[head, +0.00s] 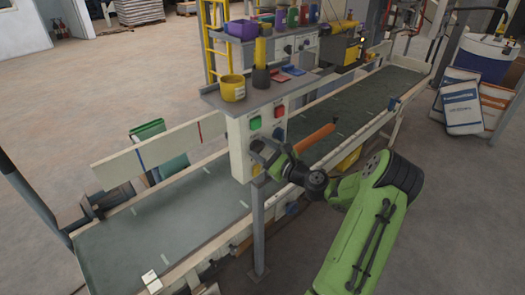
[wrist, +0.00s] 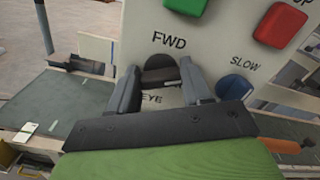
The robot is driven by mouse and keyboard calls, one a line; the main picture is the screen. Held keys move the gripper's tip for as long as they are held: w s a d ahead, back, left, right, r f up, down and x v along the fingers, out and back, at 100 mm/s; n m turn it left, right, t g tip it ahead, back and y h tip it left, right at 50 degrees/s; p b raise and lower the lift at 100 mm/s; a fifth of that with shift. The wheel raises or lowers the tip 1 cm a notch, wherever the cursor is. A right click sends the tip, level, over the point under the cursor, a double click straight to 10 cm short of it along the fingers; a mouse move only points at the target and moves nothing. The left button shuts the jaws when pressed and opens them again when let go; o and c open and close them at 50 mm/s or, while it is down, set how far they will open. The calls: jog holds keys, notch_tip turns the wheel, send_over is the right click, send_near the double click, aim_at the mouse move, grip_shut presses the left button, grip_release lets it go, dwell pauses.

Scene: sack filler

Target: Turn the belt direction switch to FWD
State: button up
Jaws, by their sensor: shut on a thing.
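The belt direction switch (wrist: 160,70) is a dark round knob on the pale control panel (head: 241,160), under the printed word FWD. My gripper (head: 261,151) is at the front of the panel, below its buttons. In the wrist view, one finger is on each side of the knob and they are shut on it. A small light mark shows at the knob's lower right; I cannot tell which way the knob points. Lettering below it reads "EYE" and is partly hidden. In the head view my gripper covers the knob.
A green button (wrist: 186,5) and a red button (wrist: 280,25) sit above on the panel. A blue knob (wrist: 234,88) marked SLOW is close to the right finger. A shelf (head: 268,93) with cups is over the panel. The conveyor belt (head: 160,235) runs behind it.

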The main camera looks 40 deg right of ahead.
jog(key=n+b, duration=0.1)
jog(key=n, duration=0.1)
jog(key=n+b, duration=0.1)
jog(key=n, duration=0.1)
jog(key=n+b, duration=0.1)
jog(key=n, duration=0.1)
jog(key=shift+a+f+n, duration=0.15)
jog(key=shift+f+n, duration=0.15)
jog(key=n+b, duration=0.3)
jog(key=shift+f, duration=0.1)
jog(key=shift+n+b, duration=1.15)
jog(key=shift+n, duration=0.35)
jog(key=o, duration=1.1)
jog(key=shift+c, duration=0.2)
jog(key=shift+s, duration=0.1)
jog(key=s, duration=1.5)
jog(key=shift+s+d+p, duration=0.2)
jog(key=shift+s+p, duration=0.15)
jog(key=shift+p, duration=0.05)
